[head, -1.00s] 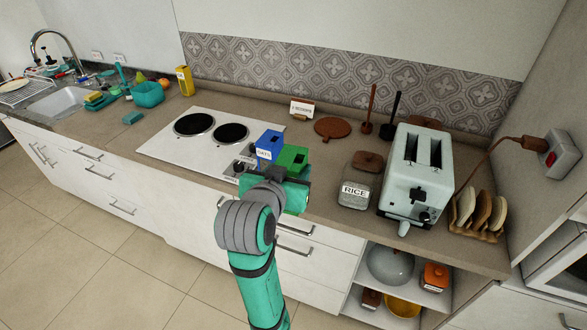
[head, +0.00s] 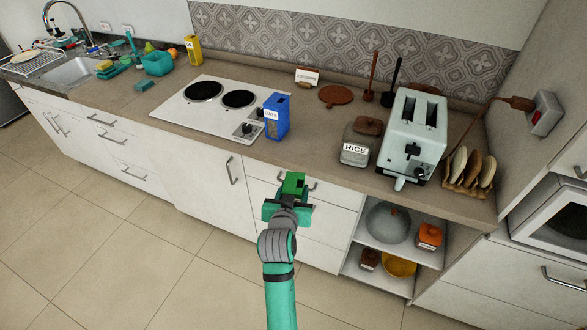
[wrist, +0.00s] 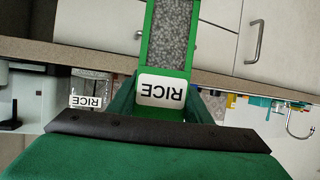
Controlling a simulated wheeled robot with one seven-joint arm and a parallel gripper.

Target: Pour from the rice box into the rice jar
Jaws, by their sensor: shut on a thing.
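The rice box (head: 293,183) is a green, open-topped box held in my gripper (head: 287,203) in front of the counter's drawers. In the wrist view, the rice box (wrist: 165,88) shows a RICE label and grey grains inside, with my gripper (wrist: 163,108) shut around its sides. The rice jar (head: 355,150) is clear, with a RICE label, and stands on the counter left of the toaster, up and right of my gripper. It also shows in the wrist view (wrist: 91,84). The box and jar are well apart.
A blue OATS box (head: 277,117) stands near the counter edge beside the hob (head: 220,106). A toaster (head: 412,137) is close on the jar's right. A brown lid (head: 369,126) lies behind the jar. A plate rack (head: 468,172) stands further right. Counter between oats box and jar is clear.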

